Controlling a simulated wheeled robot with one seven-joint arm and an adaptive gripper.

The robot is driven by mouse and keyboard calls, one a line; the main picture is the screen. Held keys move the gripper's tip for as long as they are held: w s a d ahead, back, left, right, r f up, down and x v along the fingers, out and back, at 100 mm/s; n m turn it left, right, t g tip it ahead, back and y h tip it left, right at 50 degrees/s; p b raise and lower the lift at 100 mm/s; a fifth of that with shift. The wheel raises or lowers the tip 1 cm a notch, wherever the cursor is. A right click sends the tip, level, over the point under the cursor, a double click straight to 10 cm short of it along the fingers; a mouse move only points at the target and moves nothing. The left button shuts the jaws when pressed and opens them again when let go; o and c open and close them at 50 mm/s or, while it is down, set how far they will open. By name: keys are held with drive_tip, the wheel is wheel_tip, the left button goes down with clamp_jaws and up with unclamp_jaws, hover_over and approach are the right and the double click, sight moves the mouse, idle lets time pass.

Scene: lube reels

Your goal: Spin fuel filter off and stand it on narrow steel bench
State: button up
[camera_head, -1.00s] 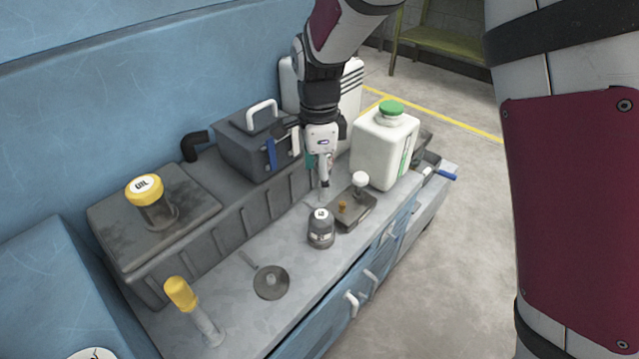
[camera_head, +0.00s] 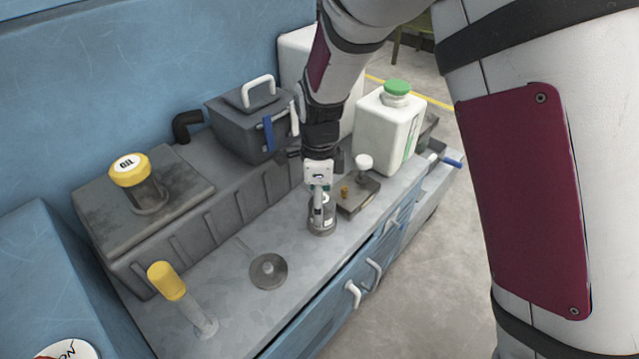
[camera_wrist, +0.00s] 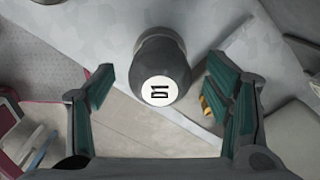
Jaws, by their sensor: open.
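The dark grey cylinder with a white label on top, which I take for the fuel filter (camera_head: 321,228), stands upright on the long grey top, taken for the steel bench (camera_head: 235,290). My gripper (camera_head: 320,207) is above it and partly hides it in the head view. In the wrist view, the filter (camera_wrist: 160,72) shows its round labelled end between my two spread, green-padded fingers (camera_wrist: 160,82). Gaps show on both sides, and the fingers are not closed on it. Its lower end and any thread are hidden.
A small grey block with a white knob (camera_head: 365,163) stands close right of the filter, with a white green-capped jug (camera_head: 388,130) behind. A flat round disc (camera_head: 268,271) and a yellow-topped post (camera_head: 167,281) are to the left. Bare surface lies between disc and filter.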

drive_tip(key=shift+f, duration=1.4)
drive_tip(key=c, duration=1.4)
drive_tip(key=n, duration=0.5)
drive_tip(key=shift+s, duration=0.15)
drive_tip(key=shift+n, duration=0.3)
drive_tip(key=shift+d+n, duration=0.1)
drive_tip(key=shift+n, duration=0.4)
drive_tip(key=n, duration=0.3)
drive_tip(key=shift+s+n, duration=0.1)
drive_tip(key=shift+n, duration=0.3)
